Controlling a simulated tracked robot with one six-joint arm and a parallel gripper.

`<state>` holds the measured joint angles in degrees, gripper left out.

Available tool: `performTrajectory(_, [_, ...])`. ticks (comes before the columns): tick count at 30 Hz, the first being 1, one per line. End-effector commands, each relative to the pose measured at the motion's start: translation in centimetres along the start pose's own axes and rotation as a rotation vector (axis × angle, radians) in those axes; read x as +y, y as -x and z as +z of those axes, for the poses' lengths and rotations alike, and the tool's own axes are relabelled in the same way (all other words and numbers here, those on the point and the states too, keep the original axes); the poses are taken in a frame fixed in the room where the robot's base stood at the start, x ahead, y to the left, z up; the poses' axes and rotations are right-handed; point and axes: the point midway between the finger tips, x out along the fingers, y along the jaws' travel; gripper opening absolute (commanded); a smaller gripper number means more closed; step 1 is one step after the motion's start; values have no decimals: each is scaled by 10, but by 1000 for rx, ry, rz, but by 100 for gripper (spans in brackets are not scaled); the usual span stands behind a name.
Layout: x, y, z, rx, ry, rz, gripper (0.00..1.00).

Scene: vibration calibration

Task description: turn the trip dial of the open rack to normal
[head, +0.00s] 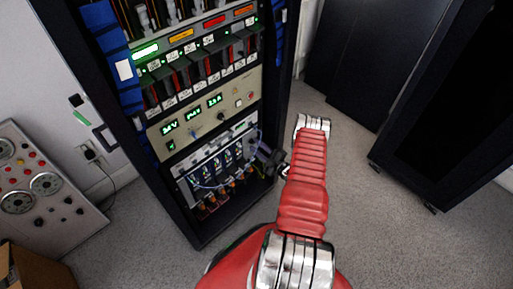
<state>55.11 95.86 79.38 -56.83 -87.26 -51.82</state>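The open rack (92,88) is a tall black cabinet left of centre, filled with electronics. Its beige panel (178,143) has green lit displays, small knobs and a red button. A small dark knob (221,116) sits below the displays. I cannot tell which control is the trip dial or how it is set; the markings are too small. My red arm reaches up from the bottom. My dark gripper (268,159) is at its end, in front of the rack's lower right part, below and right of the beige panel. Its fingers are small and partly hidden by the arm.
Below the beige panel is an open bay (215,170) with wires and components. A grey console (40,190) with round gauges stands left, with a cardboard box (30,270) below it. Black cabinets (450,110) stand right. Grey carpet (380,220) lies clear between them.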

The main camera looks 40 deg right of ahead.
Motion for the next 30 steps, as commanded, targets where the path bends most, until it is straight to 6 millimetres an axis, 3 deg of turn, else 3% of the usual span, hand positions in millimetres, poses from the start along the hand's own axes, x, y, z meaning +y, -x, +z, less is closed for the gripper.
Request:
performTrajectory(5, [1, 2, 0, 0, 0, 1, 27])
performTrajectory(11, [1, 18, 1, -2, 0, 2, 27])
performTrajectory(30, [0, 117, 1, -3, -1, 2, 27])
